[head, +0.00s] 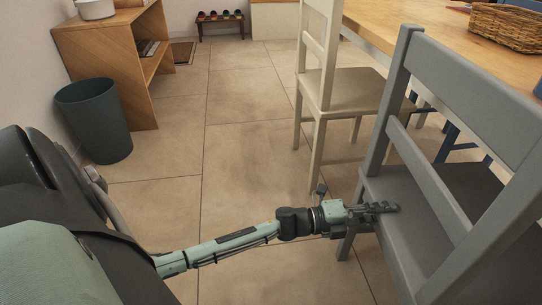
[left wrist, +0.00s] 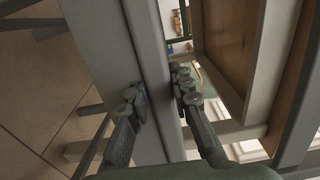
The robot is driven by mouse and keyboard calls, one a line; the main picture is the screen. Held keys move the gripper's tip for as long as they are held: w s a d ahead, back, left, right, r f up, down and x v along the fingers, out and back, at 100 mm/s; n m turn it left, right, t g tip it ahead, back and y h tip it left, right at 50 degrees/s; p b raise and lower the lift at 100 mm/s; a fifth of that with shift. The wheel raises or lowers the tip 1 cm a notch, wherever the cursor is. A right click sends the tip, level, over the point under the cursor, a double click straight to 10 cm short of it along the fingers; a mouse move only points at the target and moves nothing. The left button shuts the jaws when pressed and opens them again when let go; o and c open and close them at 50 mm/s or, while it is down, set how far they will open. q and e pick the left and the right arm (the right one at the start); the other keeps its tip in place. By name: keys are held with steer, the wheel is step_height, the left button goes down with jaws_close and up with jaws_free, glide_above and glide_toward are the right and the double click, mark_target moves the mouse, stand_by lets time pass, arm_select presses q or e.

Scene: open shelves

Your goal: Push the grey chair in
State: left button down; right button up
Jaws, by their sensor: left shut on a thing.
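The grey chair (head: 412,152) stands at the right in the head view, with its slatted back toward me and the table (head: 385,28) beyond it. My left gripper (head: 384,207) reaches in from the left at the height of the chair's seat. In the left wrist view the two fingers of my left gripper (left wrist: 160,98) stand on either side of a grey bar of the chair (left wrist: 122,60) and are shut on it. The fingertips are partly hidden in the head view. My right gripper is not in view.
A cream chair (head: 325,88) stands left of the grey one at the table. A dark bin (head: 95,120) and a wooden shelf (head: 125,70) stand at the left wall. A wicker basket (head: 505,28) sits on the table. The tiled floor between is clear.

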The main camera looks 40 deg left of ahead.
arm_select(q)
steer(key=shift+s+f, duration=0.2)
steer(key=c, duration=1.4)
jaws_free()
steer(key=shift+o, duration=0.6)
steer(key=shift+r, duration=0.15)
steer(key=shift+a+r, duration=0.1)
steer(key=p+v, duration=0.1)
steer(key=v, duration=1.1)
steer(key=shift+p, duration=0.35)
steer(key=shift+w, duration=0.1)
